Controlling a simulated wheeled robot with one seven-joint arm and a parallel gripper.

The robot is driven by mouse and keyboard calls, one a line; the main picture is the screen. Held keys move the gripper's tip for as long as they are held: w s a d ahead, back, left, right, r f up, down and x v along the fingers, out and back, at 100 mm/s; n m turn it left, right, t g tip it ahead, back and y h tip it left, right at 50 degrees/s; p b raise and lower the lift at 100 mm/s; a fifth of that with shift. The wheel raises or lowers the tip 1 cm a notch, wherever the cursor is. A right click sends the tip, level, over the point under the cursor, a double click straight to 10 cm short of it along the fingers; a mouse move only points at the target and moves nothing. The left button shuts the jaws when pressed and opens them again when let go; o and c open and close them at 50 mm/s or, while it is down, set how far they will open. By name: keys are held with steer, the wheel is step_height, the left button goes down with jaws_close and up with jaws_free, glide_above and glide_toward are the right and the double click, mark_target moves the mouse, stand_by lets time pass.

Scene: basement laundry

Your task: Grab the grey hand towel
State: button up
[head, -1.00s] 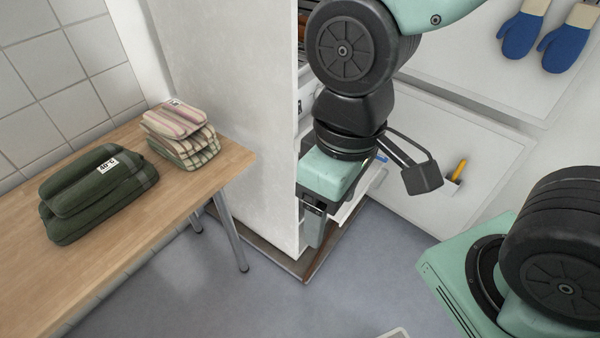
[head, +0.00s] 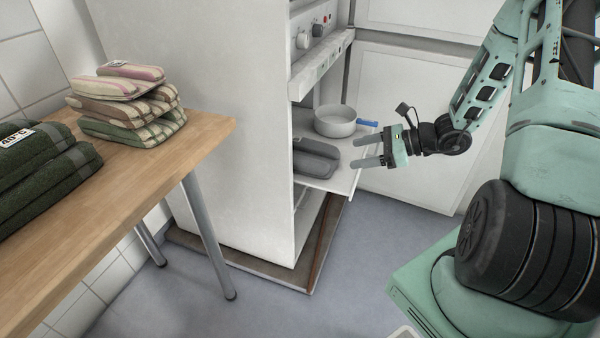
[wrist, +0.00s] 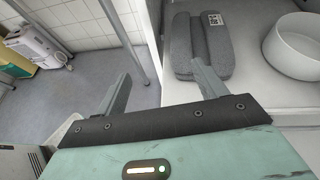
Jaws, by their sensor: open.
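The grey hand towel (head: 316,158) lies folded on a white pull-out shelf (head: 338,184) low in the white cabinet. In the wrist view the grey towel (wrist: 199,45) shows two thick folds and a small white label. My gripper (head: 361,154) is open and empty, to the right of the towel and apart from it, with its fingers pointing left toward the cabinet. In the wrist view my gripper (wrist: 160,83) has its right finger just in front of the towel's near end, and its left finger is over the floor.
A light grey pot (head: 336,122) with a blue handle stands on the shelf beside the towel; the pot also shows in the wrist view (wrist: 296,48). A wooden table (head: 190,150) with striped towels (head: 130,105) and green towels (head: 40,170) is on the left. The cabinet side (head: 215,120) bounds the shelf.

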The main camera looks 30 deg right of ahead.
mark_target(320, 162)
steer(key=d+f+m+t+h+b, duration=0.1)
steer(key=d+f+m, duration=0.1)
steer(key=d+f, duration=0.1)
steer(key=b+x, duration=0.1)
steer(key=x, duration=0.2)
steer(key=b+x, duration=0.1)
steer(key=x, duration=0.3)
steer(key=b+x, duration=0.1)
steer(key=x, duration=0.2)
steer(key=shift+w+d+f, duration=0.15)
steer(key=shift+w, duration=0.3)
steer(key=b+x, duration=0.2)
steer(key=x, duration=0.2)
steer(key=shift+w+a+f, duration=0.15)
steer(key=shift+a+f, duration=0.05)
steer(key=shift+a, duration=0.05)
steer(key=shift+w+a+f, duration=0.1)
steer(key=shift+w+a, duration=0.2)
steer(key=shift+w, duration=0.15)
steer(key=c, duration=1.2)
